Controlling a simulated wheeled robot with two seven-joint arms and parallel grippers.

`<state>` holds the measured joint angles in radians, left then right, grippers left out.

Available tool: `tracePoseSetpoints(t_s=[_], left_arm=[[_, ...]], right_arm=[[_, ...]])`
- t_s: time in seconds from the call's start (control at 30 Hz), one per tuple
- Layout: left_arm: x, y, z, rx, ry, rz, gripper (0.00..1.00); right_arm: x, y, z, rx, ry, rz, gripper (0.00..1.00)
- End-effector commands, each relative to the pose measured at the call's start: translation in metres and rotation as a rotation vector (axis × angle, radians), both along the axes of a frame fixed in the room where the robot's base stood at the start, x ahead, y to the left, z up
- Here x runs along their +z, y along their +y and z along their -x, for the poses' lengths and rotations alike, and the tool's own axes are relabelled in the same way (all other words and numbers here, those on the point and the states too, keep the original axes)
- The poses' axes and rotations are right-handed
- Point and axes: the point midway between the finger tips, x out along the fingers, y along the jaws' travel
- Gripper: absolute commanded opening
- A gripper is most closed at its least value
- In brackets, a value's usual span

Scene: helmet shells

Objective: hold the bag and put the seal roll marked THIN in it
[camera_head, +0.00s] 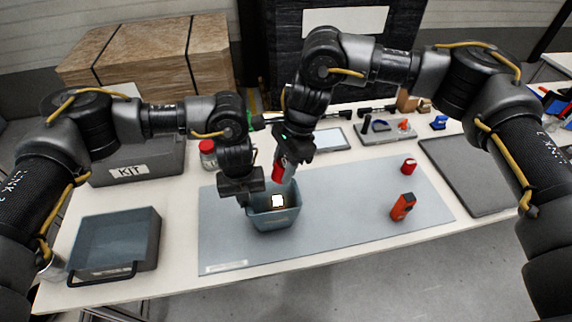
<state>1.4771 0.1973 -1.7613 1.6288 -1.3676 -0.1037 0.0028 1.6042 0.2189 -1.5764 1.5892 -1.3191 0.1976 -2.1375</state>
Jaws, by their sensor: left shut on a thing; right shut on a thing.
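The bag (262,222), a blue-grey open-topped container, stands on the grey mat with a white label with a dark border visible at its opening. My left gripper (246,203) is shut at the bag's left rim. My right gripper (284,160) is above the bag, pointing down, and is shut on a red roll (278,172). The roll hangs over the bag's opening, apart from its bottom. Any marking on the roll is too small to read.
The grey mat (340,215) is clear between the bag and the orange-red item. A grey tray (115,245) lies at left, with a KIT case (135,165) behind it. A red-lidded jar (207,152), a tool rack (388,132) and a dark panel (470,170) surround the mat.

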Motion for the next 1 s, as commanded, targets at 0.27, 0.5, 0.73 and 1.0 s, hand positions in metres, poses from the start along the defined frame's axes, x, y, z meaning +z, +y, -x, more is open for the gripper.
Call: tracePoseSetpoints(t_s=[0.27, 0.5, 0.73, 1.0], left_arm=[[-0.001, 0.000, 0.001, -0.001, 0.001, -0.002, 0.00], [-0.002, 0.000, 0.001, -0.002, 0.002, -0.003, 0.00], [-0.002, -0.001, 0.002, -0.003, 0.003, -0.002, 0.00], [-0.001, -0.001, 0.001, -0.004, 0.003, -0.001, 0.00]], right_arm=[[0.001, 0.010, -0.002, 0.000, -0.001, -0.003, 0.16], [-0.001, 0.011, -0.002, 0.001, -0.001, -0.006, 0.16], [-0.016, 0.011, -0.002, 0.000, 0.000, -0.005, 0.16], [-0.033, 0.010, -0.001, -0.001, 0.001, -0.002, 0.16]])
